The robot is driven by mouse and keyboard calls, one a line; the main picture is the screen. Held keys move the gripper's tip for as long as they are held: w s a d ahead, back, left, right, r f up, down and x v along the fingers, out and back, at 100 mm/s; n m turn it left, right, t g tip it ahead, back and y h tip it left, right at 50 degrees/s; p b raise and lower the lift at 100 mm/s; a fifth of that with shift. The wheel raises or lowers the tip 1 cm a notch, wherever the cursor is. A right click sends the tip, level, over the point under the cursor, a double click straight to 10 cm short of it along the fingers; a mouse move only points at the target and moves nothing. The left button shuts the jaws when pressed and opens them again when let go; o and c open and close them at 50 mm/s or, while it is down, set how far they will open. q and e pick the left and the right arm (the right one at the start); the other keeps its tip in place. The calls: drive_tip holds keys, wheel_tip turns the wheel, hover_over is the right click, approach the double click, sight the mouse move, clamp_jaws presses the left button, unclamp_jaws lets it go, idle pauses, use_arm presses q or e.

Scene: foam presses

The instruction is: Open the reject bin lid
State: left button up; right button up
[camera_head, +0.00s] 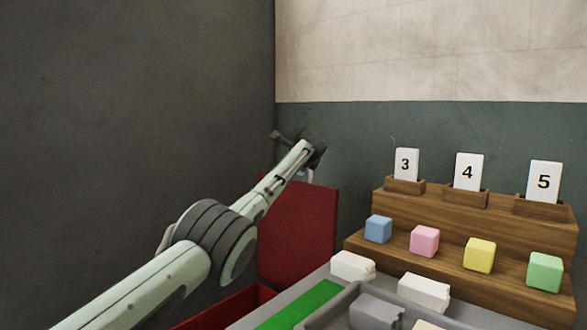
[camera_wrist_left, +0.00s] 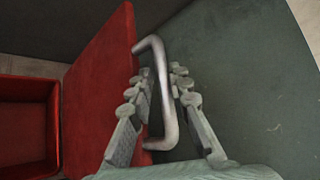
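The red reject bin (camera_head: 222,308) is at the bottom of the head view, partly hidden by my left arm. Its red lid (camera_head: 300,232) stands raised, roughly upright, at the bin's far side. A grey metal handle (camera_wrist_left: 168,100) sticks out from the lid. My left gripper (camera_wrist_left: 162,84) has its fingers on either side of the handle bar, with narrow gaps visible, so it looks open around it. My right gripper is not in view.
Right of the bin are a green strip (camera_head: 300,305) and a grey tray (camera_head: 345,302) with pale blocks. A wooden stepped rack (camera_head: 400,253) holds coloured cubes and numbered cards. A dark wall (camera_head: 130,110) and a green-and-cream wall (camera_head: 430,60) stand close behind.

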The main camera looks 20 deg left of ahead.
use_arm(q)
drive_tip(key=shift+o, duration=1)
drive_tip(key=shift+s+d+r, duration=0.35)
drive_tip(key=shift+s, duration=0.1)
drive_tip(key=v, duration=1)
drive_tip(key=shift+s, duration=0.35)
drive_tip(key=shift+d+r, duration=0.1)
